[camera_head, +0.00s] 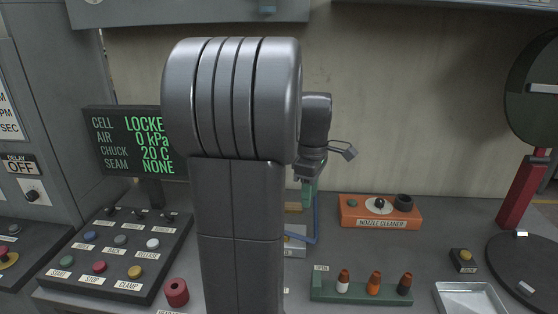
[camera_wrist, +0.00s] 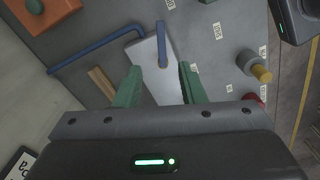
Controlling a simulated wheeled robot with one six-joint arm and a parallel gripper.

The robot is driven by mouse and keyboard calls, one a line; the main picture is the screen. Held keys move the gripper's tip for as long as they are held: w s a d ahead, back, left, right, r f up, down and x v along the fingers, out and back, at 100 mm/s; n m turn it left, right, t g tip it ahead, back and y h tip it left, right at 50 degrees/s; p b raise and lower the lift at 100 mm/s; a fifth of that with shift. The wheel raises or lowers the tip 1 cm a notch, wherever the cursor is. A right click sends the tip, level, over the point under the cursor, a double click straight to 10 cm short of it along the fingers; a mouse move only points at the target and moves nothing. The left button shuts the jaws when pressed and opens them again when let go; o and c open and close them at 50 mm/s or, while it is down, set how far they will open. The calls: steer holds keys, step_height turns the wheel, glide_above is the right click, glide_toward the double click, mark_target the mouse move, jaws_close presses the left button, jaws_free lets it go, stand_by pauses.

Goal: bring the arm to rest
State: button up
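My gripper (camera_head: 307,192) hangs over the back middle of the bench in the head view, partly hidden behind my own arm. In the wrist view its two green fingers (camera_wrist: 159,68) stand apart with a clear gap. I see nothing held between them. A pale plate (camera_wrist: 150,55) with a blue bar (camera_wrist: 161,40) above it lies beyond the fingertips. In the head view the blue bar (camera_head: 316,225) shows just right of my arm.
The orange nozzle cleaner (camera_head: 380,211) stands at right. A green rack (camera_head: 362,288) holds several nozzles, near a metal tray (camera_head: 470,299). A button panel (camera_head: 118,252) and a display (camera_head: 130,142) stand at left.

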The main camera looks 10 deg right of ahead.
mark_target(307, 238)
step_height(307, 238, down, 13)
steer(key=shift+f, duration=0.2)
steer(key=shift+r, duration=0.15)
stand_by(0.4)
step_height(307, 238, up, 13)
step_height(307, 238, down, 13)
steer(key=shift+r, duration=0.2)
steer(key=shift+s+f, duration=0.1)
steer(key=shift+f, duration=0.3)
steer(key=shift+s+a+m, duration=0.35)
steer(key=shift+a+m, duration=0.05)
steer(key=shift+m, duration=0.7)
steer(key=shift+s+r+p, duration=0.1)
steer(key=shift+r+p, duration=0.05)
steer(key=shift+p, duration=0.15)
